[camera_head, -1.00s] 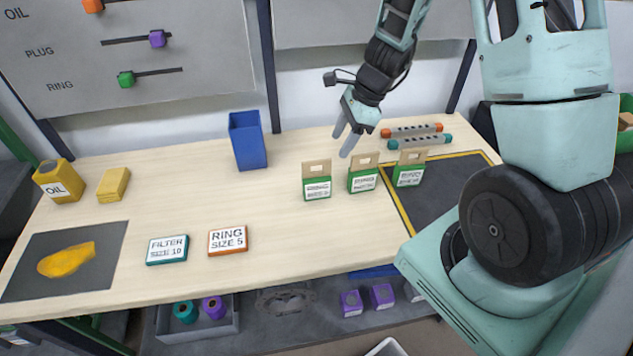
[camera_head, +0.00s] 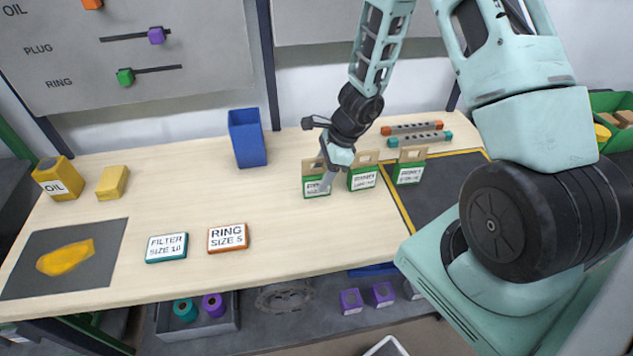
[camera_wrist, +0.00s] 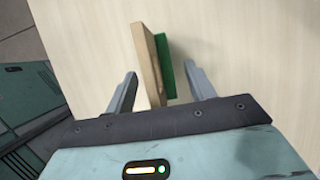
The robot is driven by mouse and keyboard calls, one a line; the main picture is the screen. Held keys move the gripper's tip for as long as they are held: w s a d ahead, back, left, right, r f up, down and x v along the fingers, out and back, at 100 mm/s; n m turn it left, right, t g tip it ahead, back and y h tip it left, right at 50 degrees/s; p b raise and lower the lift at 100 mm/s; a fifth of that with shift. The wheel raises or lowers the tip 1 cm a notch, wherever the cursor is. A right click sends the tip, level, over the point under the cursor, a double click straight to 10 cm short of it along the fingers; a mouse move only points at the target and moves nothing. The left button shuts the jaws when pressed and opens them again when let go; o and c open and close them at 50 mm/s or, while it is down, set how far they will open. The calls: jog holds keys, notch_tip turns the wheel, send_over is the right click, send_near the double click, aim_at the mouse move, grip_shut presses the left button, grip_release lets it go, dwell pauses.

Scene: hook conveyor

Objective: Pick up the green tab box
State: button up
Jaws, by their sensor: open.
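Three green boxes with brown hang tabs and white labels stand in a row on the table: a left one (camera_head: 311,184), a middle one (camera_head: 361,181) and a right one (camera_head: 409,174). My gripper (camera_head: 324,188) is at the left box and covers part of its front. In the wrist view my gripper (camera_wrist: 159,80) is open, with one finger on each side of a box's brown tab (camera_wrist: 148,62) and green body (camera_wrist: 166,64). The fingers look apart from the box. The box's label is hidden in the wrist view.
The middle box stands close to the right of my gripper. A blue bin (camera_head: 247,138) stands at the back left. Two bars, one orange-ended (camera_head: 412,128) and one teal-ended (camera_head: 420,139), lie behind.

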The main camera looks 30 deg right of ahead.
jog(key=c, duration=1.1)
jog(key=shift+o, duration=0.2)
